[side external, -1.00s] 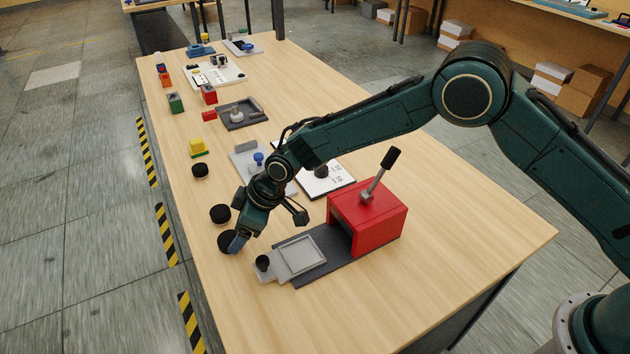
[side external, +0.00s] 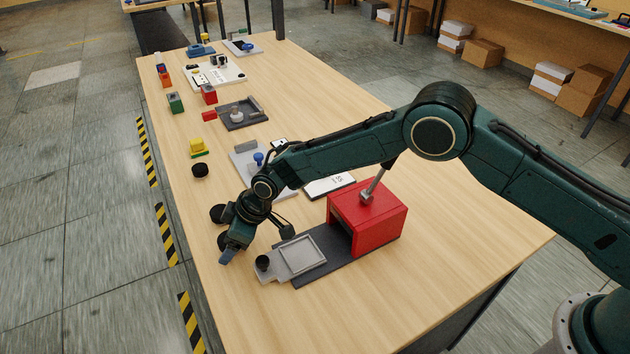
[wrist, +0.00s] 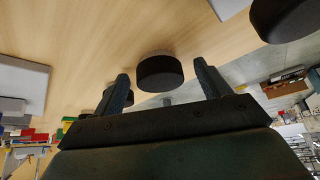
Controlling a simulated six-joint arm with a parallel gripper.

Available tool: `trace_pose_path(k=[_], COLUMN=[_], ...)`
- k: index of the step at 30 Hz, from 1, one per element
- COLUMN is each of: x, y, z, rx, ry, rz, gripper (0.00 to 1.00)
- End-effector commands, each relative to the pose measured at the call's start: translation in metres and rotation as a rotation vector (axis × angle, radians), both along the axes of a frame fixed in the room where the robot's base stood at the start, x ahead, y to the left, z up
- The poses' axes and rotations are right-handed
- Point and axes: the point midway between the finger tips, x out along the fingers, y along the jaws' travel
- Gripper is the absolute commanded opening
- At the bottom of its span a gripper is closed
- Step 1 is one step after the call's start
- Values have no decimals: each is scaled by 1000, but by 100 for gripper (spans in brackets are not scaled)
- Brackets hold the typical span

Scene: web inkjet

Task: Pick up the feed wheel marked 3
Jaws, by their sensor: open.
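Several black round feed wheels stand on the wooden table. In the side view one wheel (side external: 200,171) is clear of my arm, a second (side external: 217,213) is partly hidden by my wrist, and a third (side external: 222,240) is mostly behind my gripper (side external: 228,257). In the wrist view my gripper (wrist: 163,70) is open, with one wheel (wrist: 160,74) showing between its fingertips, apparently untouched. Another wheel (wrist: 285,18) is at the upper right, and one (wrist: 112,92) is partly hidden behind the left finger. I cannot read a number on any wheel.
A red press box (side external: 368,225) with a lever stands right of my gripper. Coloured blocks and plates lie farther back. The table's left edge is close to the wheels.

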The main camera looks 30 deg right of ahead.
Motion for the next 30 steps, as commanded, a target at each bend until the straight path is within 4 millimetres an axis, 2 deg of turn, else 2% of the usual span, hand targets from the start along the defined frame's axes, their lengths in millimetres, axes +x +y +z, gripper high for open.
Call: trace_pose_path(k=[9, 17, 30], x=[0, 0, 1], y=[0, 0, 0], z=[0, 0, 8], rx=[0, 0, 2], ry=[0, 0, -3], rz=[0, 0, 0], gripper=[73, 24, 23])
